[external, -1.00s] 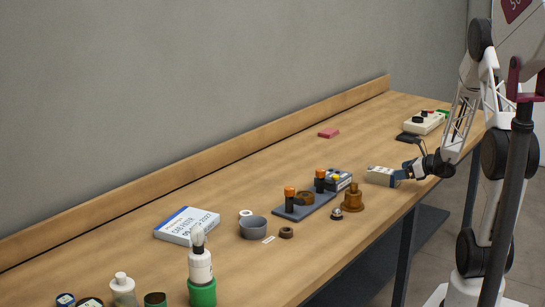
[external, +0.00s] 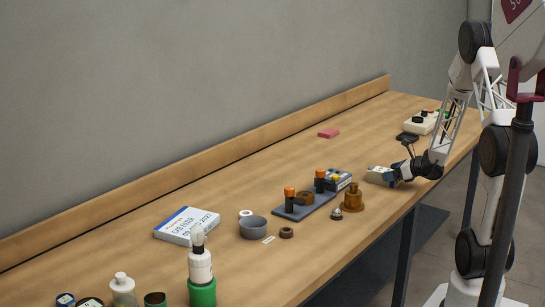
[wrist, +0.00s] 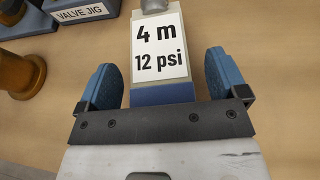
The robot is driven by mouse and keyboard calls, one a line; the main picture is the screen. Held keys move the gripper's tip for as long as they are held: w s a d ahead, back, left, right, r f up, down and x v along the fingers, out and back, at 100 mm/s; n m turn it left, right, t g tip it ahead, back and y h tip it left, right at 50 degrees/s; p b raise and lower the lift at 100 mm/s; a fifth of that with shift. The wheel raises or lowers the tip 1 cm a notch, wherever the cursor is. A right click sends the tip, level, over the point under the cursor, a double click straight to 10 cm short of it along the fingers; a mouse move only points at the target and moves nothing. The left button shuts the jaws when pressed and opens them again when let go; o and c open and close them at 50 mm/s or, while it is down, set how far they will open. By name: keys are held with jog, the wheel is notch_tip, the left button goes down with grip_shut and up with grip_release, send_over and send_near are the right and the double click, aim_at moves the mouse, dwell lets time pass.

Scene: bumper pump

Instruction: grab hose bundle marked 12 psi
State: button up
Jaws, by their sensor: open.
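The hose bundle marked "4 m 12 psi" (wrist: 160,50) is a block-like piece with a white label on top and a blue-grey end. In the wrist view it lies between the two blue fingers of my gripper (wrist: 163,78), with a gap on each side. In the external view the bundle (external: 376,173) rests near the bench's front edge. My gripper (external: 392,176) is open at its right end there. The bundle's far end is cut off in the wrist view.
In the external view the jig's dark base (external: 303,209) carries orange-topped posts. A beige box (external: 424,122) stands behind my arm. The bench behind the bundle is clear.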

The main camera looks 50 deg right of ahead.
jog(key=shift+c, duration=0.3)
jog(key=c, duration=1.2)
jog(key=shift+r, duration=0.15)
jog(key=shift+r, duration=4.9)
